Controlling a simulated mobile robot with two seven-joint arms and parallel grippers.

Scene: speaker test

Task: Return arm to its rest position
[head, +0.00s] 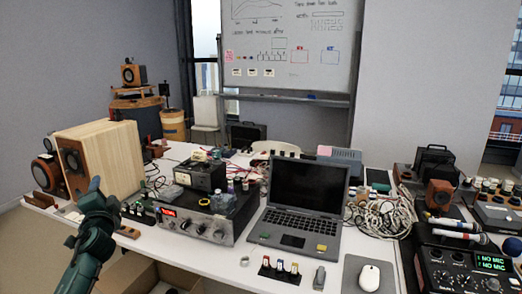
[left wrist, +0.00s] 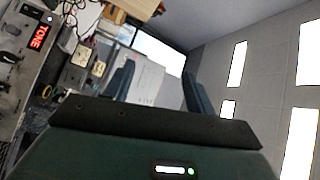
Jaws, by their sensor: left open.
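My left arm comes in at the lower left of the head view, dark green. Its left gripper (head: 97,198) points up in front of the wooden speaker box, over the table's left front edge as seen. In the left wrist view the two fingers of the left gripper (left wrist: 158,90) stand apart with nothing between them. Behind them are the whiteboard, the wall and ceiling lights. My right gripper is in neither view.
A white table (head: 190,150) carries a wooden speaker (head: 112,150), an amplifier (head: 195,222) with a red display, which also shows in the left wrist view (left wrist: 22,60), a laptop (head: 298,205), coiled cables (head: 385,215) and a mouse (head: 369,277). A cardboard box (head: 140,275) stands below the front edge.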

